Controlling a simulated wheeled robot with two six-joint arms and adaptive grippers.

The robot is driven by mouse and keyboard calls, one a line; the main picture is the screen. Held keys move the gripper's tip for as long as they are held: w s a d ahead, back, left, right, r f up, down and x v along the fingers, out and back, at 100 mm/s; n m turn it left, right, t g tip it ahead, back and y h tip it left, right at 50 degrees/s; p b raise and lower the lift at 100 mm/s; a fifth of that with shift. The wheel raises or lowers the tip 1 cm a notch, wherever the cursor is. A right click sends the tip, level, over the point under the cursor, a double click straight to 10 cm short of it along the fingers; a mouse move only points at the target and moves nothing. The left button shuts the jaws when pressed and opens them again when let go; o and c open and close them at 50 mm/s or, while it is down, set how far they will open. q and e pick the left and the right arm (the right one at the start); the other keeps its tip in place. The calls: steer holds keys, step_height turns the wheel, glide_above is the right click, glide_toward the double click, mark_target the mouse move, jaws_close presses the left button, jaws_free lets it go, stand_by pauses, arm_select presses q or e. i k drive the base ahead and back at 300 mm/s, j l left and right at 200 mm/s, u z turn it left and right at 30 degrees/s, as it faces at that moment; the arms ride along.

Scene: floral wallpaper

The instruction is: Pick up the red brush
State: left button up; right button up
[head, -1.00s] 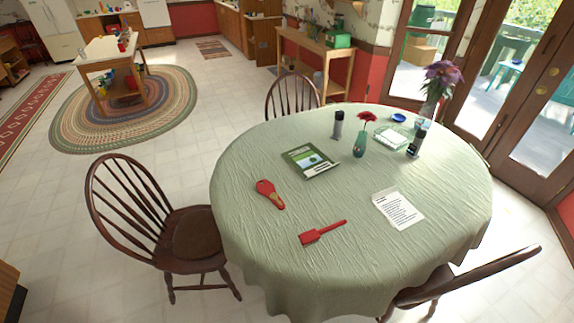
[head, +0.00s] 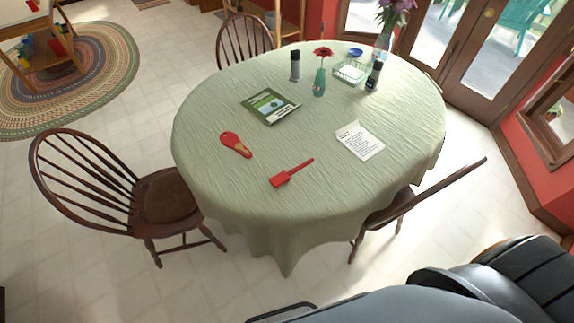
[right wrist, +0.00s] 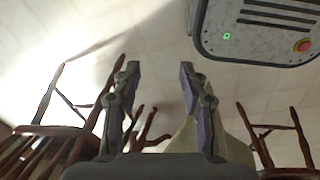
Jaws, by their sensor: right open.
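A red tool with a flat blocky head and a thin handle (head: 290,173) lies near the front of the round table (head: 215,120), which has a pale green cloth. A second red thing, rounded with a yellowish patterned part (head: 236,144), lies just left of and behind it. I cannot tell for sure which is the red brush. My right gripper (right wrist: 160,68) shows in the right wrist view, open and empty, with the floor behind its fingers and part of the cloth beyond. It is apart from both red things. My left gripper is not in view.
A green book (head: 270,106), a paper sheet (head: 359,140), a green vase with a red flower (head: 319,80) and a dark cylinder (head: 295,64) stand or lie on the table. Wooden chairs flank it at left (head: 160,195), back (head: 246,40) and right (head: 400,205).

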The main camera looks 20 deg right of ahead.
mark_target(277, 182)
steer(key=j, duration=0.4)
steer(key=k+j+z, duration=0.1)
steer(key=j, duration=0.25)
steer(key=k+j, duration=0.15)
steer(key=j, duration=0.25)
steer(key=j+z, duration=0.1)
steer(key=j, duration=0.25)
steer(key=k, duration=0.05)
